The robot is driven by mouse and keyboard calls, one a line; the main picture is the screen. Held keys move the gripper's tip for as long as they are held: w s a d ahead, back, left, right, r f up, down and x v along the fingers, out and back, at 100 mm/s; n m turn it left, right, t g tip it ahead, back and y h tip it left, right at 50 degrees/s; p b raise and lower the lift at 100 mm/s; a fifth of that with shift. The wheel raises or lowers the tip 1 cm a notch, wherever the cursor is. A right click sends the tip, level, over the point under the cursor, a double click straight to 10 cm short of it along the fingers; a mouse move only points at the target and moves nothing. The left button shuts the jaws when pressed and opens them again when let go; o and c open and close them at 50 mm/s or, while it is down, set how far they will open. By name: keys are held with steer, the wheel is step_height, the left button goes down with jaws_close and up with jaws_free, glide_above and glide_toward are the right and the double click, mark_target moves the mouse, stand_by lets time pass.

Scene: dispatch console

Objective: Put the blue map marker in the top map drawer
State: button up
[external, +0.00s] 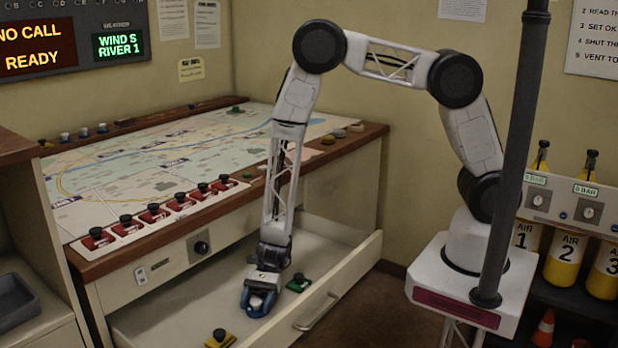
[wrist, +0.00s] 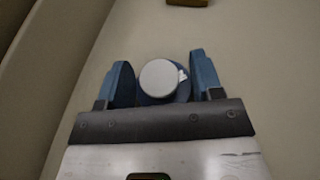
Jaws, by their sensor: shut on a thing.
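My gripper (external: 259,298) reaches down into the open map drawer (external: 190,292) below the map table. In the wrist view its two blue fingers (wrist: 161,68) are shut on the blue map marker (wrist: 158,78), one finger on each side. The marker shows a round grey knob top with a blue base under it, seen from above. In the external view the blue marker is hard to tell from the blue fingers. I cannot tell whether its base touches the drawer floor.
A green marker (external: 299,283) lies in the drawer just right of my gripper. The drawer floor around is mostly clear.

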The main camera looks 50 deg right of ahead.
steer(key=o, duration=0.9)
steer(key=shift+o, duration=0.2)
steer(key=shift+v, duration=6.05)
